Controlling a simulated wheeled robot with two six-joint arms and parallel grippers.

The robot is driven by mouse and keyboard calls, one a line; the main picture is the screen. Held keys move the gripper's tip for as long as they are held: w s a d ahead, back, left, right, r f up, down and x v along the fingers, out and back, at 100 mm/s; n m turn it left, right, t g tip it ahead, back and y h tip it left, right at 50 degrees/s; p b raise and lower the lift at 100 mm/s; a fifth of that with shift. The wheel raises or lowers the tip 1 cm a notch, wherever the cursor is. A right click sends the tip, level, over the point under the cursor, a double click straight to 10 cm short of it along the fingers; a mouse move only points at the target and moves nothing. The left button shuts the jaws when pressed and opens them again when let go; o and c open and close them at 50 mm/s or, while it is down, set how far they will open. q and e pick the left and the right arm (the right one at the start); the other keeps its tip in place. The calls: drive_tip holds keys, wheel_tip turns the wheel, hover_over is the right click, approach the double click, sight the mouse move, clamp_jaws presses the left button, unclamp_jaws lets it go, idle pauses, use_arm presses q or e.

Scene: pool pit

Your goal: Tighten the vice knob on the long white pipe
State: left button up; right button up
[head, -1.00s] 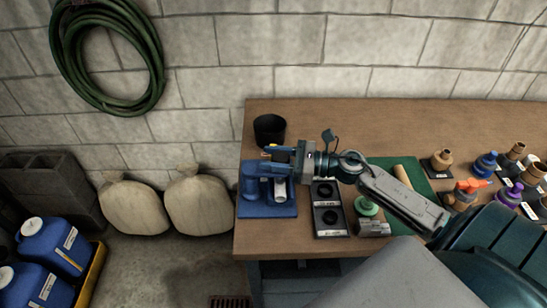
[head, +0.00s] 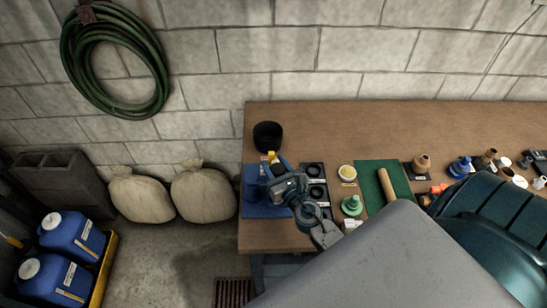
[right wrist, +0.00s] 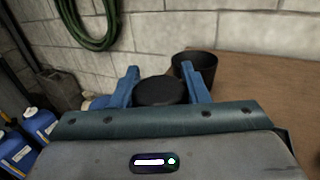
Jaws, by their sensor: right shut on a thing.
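The blue vice (head: 251,180) stands on a blue base at the left end of the bench, partly hidden by my right gripper (head: 270,170). In the right wrist view a round black knob (right wrist: 160,92) sits between the two blue fingers of the right gripper (right wrist: 163,76). The gripper is shut on this knob. The long white pipe cannot be made out now; the gripper and arm cover the middle of the vice. My left gripper is in neither view.
A black cup (head: 268,135) stands just behind the vice on the wooden bench (head: 345,125). A green mat (head: 371,178) with a tan roll (head: 387,185) and several small fittings lie to the right. Sacks (head: 203,192) and blue jugs (head: 73,237) stand on the floor at left.

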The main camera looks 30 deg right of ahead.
drive_tip(key=m+h, duration=0.2)
drive_tip(key=shift+w+d+r+h, duration=0.1)
drive_tip(key=shift+r+h, duration=0.3)
drive_tip(key=m+g+h, duration=0.1)
drive_tip(key=h, duration=0.1)
drive_tip(key=m+g+h, duration=0.1)
drive_tip(key=h, duration=0.1)
drive_tip(key=shift+d+f+m, duration=0.15)
drive_tip(key=shift+d+m, duration=0.05)
drive_tip(key=shift+m, duration=0.1)
drive_tip(key=m+g+h, duration=0.1)
drive_tip(key=h, duration=0.1)
drive_tip(key=m+g+h+b, duration=0.1)
drive_tip(key=m+g+h, duration=0.1)
drive_tip(key=m+g+h+b, duration=0.1)
drive_tip(key=m+g, duration=0.1)
drive_tip(key=shift+s+d+f+h, duration=0.1)
drive_tip(key=shift+s+d+h, duration=0.25)
drive_tip(key=shift+h, duration=0.05)
drive_tip(key=shift+s+d+m+g+h+b, duration=0.1)
drive_tip(key=shift+m+g+h+b, duration=0.4)
drive_tip(key=shift+g, duration=0.45)
drive_tip(key=shift+s+d+m+g+h+b, duration=0.15)
drive_tip(key=shift+m+g+h, duration=0.25)
drive_tip(key=shift+m+g, duration=0.45)
drive_tip(key=shift+a, duration=0.1)
drive_tip(key=o, duration=0.9)
drive_tip(key=shift+o, duration=0.4)
